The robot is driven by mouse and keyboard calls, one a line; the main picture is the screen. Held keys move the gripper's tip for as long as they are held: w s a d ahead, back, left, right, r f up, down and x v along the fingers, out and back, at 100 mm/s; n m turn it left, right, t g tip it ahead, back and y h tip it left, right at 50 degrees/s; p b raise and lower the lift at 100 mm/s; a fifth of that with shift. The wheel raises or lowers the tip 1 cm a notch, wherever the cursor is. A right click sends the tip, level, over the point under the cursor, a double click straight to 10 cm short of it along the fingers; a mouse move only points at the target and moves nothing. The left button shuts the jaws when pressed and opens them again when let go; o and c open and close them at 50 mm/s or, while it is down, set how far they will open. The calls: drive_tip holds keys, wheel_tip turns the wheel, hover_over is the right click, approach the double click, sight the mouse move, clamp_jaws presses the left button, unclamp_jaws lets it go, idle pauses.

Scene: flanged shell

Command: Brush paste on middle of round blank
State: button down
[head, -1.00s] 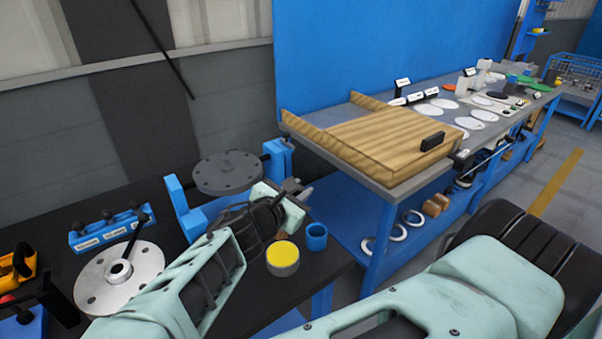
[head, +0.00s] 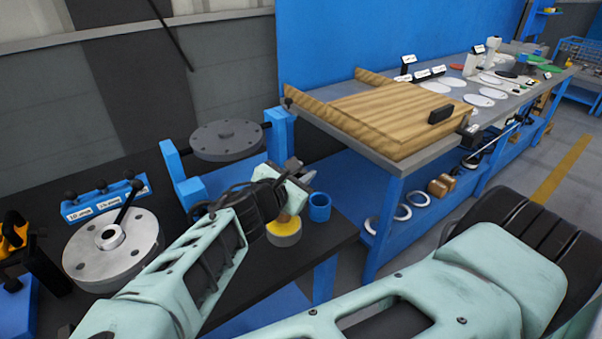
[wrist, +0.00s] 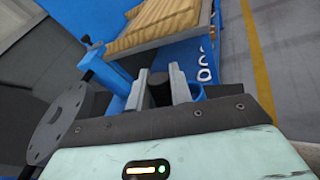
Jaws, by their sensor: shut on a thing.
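The round blank (head: 226,138) is a grey disc with holes near its rim, held level in a blue fixture (head: 190,183). It also shows at the left of the wrist view (wrist: 58,125). My gripper (head: 298,176) is to the right of the blank, above the paste tin (head: 284,236), whose yellow paste is partly covered. My gripper is shut on a dark round handle (wrist: 160,88), seen between the fingers in the wrist view. A brownish brush end (head: 286,216) shows below my gripper, over the tin; whether it touches the paste I cannot tell.
A blue cup (head: 319,206) stands right beside the tin near the black table's edge. A grey flanged disc with a lever (head: 112,252) and a blue labelled rack (head: 104,200) are at left. A bench with a wooden board (head: 390,118) stands beyond.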

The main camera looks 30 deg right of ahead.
drive_tip(key=shift+f, duration=0.6)
idle(1.1)
drive_tip(key=shift+f, duration=0.15)
idle(2.0)
wheel_tip(320, 180, up, 7)
drive_tip(key=p, duration=0.8)
idle(0.9)
